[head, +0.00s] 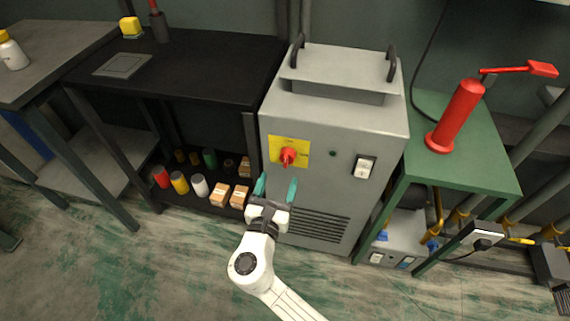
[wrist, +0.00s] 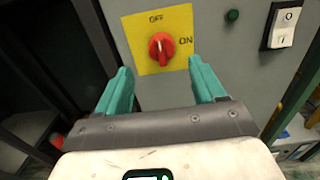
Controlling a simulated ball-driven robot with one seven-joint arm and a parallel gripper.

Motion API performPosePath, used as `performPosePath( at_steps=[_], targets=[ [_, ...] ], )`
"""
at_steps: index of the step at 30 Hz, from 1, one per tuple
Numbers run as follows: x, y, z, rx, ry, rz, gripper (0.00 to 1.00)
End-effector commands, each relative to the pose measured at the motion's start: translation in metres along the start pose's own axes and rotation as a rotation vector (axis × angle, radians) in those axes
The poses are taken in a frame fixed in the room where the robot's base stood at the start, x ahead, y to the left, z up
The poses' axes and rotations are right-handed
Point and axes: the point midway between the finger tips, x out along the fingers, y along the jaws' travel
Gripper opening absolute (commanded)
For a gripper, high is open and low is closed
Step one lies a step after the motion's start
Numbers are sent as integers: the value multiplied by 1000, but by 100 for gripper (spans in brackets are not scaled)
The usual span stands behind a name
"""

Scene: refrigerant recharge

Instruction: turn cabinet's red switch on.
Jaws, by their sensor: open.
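The cabinet (head: 325,120) is a grey metal box with two dark handles on top. Its red switch (head: 288,156) is a rotary knob on a yellow plate (head: 303,144) on the front face. In the wrist view the red switch (wrist: 161,47) shows close, with its grip ridge near upright, toward the OFF label at the top; ON is printed at the right. My gripper (head: 275,187) is open and empty, below and in front of the switch. In the wrist view its teal fingers (wrist: 160,85) stand apart, either side of and below the switch, not visibly touching it.
A white rocker switch (head: 364,167) and a small green lamp (head: 333,153) are on the same face. A black table (head: 215,60) with cans and boxes below stands left. A green table (head: 480,160) with a red pump (head: 457,117) stands right. Open floor lies in front.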

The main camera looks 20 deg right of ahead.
Motion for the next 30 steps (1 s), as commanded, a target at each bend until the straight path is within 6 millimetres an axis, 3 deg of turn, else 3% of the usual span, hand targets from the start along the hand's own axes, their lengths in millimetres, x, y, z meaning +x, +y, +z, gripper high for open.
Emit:
performPosePath(
  at_steps=[6, 12, 25, 30],
  targets=[
    [42, -1, -1, 2, -1, -5, 69],
    [66, -1, -2, 2, 1, -2, 69],
    [76, -1, 0, 4, 1, -3, 69],
    [76, -1, 0, 4, 1, -2, 54]
  ],
)
